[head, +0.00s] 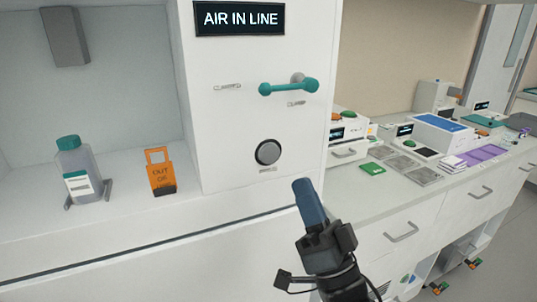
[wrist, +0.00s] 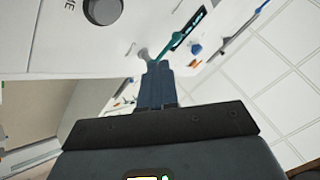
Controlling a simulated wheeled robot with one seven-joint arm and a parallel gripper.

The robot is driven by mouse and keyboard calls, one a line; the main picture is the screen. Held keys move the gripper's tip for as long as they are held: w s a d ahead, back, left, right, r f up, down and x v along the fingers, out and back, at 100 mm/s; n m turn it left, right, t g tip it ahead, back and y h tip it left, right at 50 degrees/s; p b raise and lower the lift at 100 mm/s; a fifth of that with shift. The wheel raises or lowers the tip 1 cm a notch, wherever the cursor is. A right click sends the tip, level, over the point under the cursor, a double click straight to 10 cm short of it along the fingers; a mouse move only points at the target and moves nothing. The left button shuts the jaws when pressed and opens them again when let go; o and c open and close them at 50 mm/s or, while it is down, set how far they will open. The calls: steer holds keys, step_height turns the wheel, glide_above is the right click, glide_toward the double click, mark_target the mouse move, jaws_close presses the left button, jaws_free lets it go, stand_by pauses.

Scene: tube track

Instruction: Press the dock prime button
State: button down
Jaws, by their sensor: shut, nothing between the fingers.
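In the wrist view the button (wrist: 103,9) is at the top left, beside a label ending in "ME". My gripper (head: 303,182) is below and to the right of the button in the head view, apart from it. Its blue fingers (wrist: 157,66) are shut with nothing between them. A display (head: 239,18) above reads "AIR IN LINE".
A teal lever handle (head: 290,87) sticks out of the panel above the button. The right counter (head: 390,205) holds instruments and trays.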

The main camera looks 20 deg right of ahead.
steer(key=shift+w, duration=0.15)
steer(key=b, duration=0.2)
glide_toward(271, 147)
step_height(271, 147, up, 4)
steer(key=w, duration=0.1)
steer(key=shift+w+a+r+b, duration=0.1)
steer(key=shift+w+a+b, duration=0.1)
steer(key=shift+w, duration=0.15)
steer(key=shift+w+a+r+b, duration=0.1)
steer(key=shift+w+b, duration=0.05)
steer(key=shift+w, duration=0.2)
steer(key=shift+w, duration=0.15)
stand_by(1.2)
steer(key=shift+w, duration=0.3)
steer(key=shift+w+b, duration=0.45)
steer(key=shift+b, duration=0.05)
stand_by(0.7)
stand_by(0.4)
steer(key=shift+s, duration=0.9)
steer(key=shift+s+p, duration=0.1)
steer(key=shift+p, duration=0.25)
